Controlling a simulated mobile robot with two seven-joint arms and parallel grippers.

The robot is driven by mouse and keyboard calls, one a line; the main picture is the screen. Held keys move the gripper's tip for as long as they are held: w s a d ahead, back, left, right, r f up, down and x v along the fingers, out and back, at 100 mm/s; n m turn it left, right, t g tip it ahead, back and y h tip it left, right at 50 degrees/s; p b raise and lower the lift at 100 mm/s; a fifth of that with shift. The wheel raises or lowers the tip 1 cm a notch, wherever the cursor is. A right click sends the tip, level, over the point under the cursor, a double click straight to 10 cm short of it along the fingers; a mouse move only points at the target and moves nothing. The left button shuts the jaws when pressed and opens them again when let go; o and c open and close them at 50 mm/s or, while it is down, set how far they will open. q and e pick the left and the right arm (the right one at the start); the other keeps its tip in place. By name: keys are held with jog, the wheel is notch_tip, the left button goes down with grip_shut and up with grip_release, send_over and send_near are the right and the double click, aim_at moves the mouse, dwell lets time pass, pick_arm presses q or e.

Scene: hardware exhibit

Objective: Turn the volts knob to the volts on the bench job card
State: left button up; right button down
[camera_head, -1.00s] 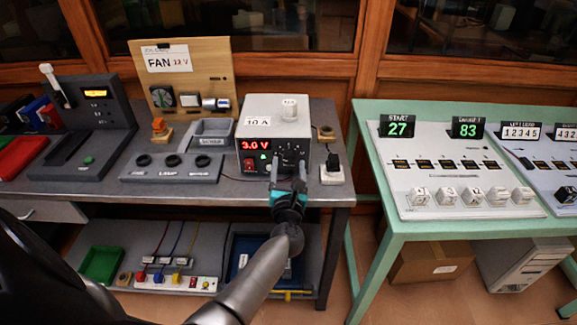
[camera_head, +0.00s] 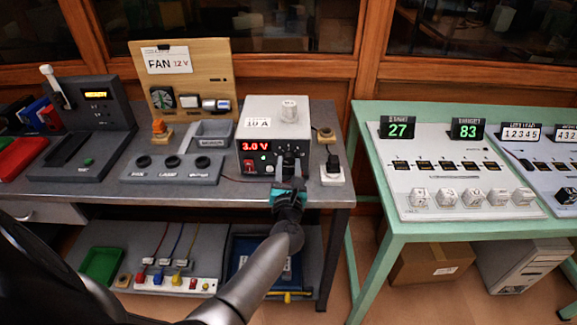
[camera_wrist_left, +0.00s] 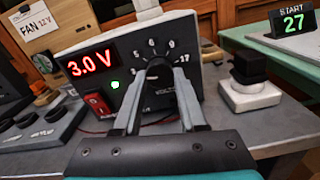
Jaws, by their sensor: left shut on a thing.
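The grey power supply (camera_head: 262,138) stands on the bench with a red display (camera_head: 255,146) reading 3.0 V. The display also shows in the left wrist view (camera_wrist_left: 92,64). The volts knob (camera_wrist_left: 158,70) is dark, with a dial of numbers around its top, including 5, 9 and 17. My left gripper (camera_wrist_left: 157,84) is shut on the knob, one finger on each side; it also shows in the head view (camera_head: 287,166). The bench job card (camera_head: 168,60) reads FAN 12 V on a wooden board. My right gripper is not in view.
A red switch (camera_wrist_left: 98,104) and a lit green lamp (camera_wrist_left: 115,85) are on the supply's front. A black plug on a white block (camera_head: 332,174) stands right of the supply. A block with several sockets (camera_head: 172,170) is at left. A green table (camera_head: 390,230) stands at right.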

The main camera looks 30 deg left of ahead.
pick_arm(q)
grip_shut()
